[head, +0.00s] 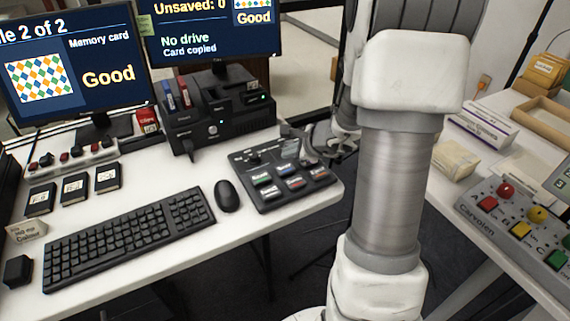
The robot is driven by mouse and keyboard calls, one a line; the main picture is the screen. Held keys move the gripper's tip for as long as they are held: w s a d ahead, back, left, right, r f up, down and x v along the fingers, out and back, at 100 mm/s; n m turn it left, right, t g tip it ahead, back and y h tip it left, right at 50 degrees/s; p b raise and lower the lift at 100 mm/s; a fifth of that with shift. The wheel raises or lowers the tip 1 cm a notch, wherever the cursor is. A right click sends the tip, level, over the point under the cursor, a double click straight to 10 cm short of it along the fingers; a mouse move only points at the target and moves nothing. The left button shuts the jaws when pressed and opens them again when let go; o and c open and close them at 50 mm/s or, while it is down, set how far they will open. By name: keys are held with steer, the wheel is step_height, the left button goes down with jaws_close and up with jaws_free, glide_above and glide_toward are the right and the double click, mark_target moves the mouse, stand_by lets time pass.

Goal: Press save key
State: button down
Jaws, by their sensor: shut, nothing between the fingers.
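A dark control panel (262,208) lies at the right end of the white desk. It carries several small coloured keys in two rows, among them a green-edged key (261,180) and a red-edged key (294,184). The key labels are too small to read, so I cannot tell which is the save key. The right monitor (215,30) reads "Unsaved: 0", "No drive" and "Card copied".
A mouse (227,196) and keyboard (130,235) lie left of the panel. A black dock (215,125) stands behind it. The left monitor (75,60) reads "Good". A second table at right holds a grey button box (500,232) and cartons.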

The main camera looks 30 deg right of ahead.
steer(key=shift+r+p, duration=0.75)
steer(key=shift+r, duration=0.65)
